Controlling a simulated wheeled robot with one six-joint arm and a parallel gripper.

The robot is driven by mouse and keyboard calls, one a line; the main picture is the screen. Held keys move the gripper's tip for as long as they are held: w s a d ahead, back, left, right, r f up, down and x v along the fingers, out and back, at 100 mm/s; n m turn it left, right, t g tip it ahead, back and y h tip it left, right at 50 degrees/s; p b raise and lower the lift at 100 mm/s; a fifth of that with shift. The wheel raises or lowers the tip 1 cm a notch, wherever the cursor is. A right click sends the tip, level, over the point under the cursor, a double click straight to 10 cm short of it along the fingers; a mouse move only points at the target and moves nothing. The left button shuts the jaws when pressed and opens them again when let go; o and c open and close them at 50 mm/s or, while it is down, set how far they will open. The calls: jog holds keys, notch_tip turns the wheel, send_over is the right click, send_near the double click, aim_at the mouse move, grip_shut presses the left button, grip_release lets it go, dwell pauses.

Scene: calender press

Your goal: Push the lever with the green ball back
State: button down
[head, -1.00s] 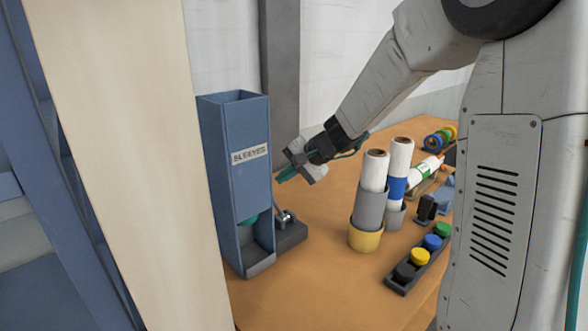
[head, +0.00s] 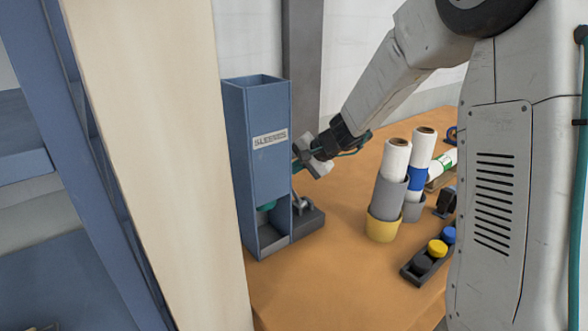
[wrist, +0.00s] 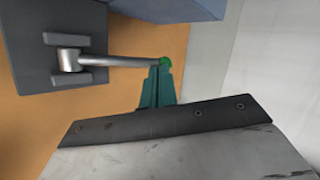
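The lever is a grey metal rod (wrist: 115,61) on a pivot in a dark base, with a green ball (wrist: 165,62) at its end in the wrist view. In the head view its dark base (head: 309,220) stands against the right side of the blue SLEEVES dispenser (head: 264,165); the ball cannot be made out there. My gripper (wrist: 160,70) has its teal fingers together, with nothing visible between them. The fingertips are right at the ball; whether they touch it cannot be told. In the head view, the fingertips are partly hidden near the dispenser's right edge.
A teal piece (head: 267,206) shows in the dispenser's lower opening. White rolls stand in grey and yellow holders (head: 382,229) to the right, near a dark rack with coloured caps (head: 437,248). A pale post (head: 150,150) stands at the left. The front table (head: 330,280) is clear.

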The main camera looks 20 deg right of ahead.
jog(key=shift+r, duration=0.1)
jog(key=w+a+r+v, duration=0.1)
jog(key=w+r+v, duration=0.1)
jog(key=v, duration=0.9)
jog(key=s+a+f+n+g+h, duration=0.1)
jog(key=s+n+g+h, duration=0.4)
jog(key=s, duration=3.2)
jog(key=n+h, duration=0.1)
jog(key=n, duration=0.2)
jog(key=shift+s+a+n+h, duration=0.2)
jog(key=shift+s+n+h, duration=0.1)
jog(key=shift+n, duration=0.1)
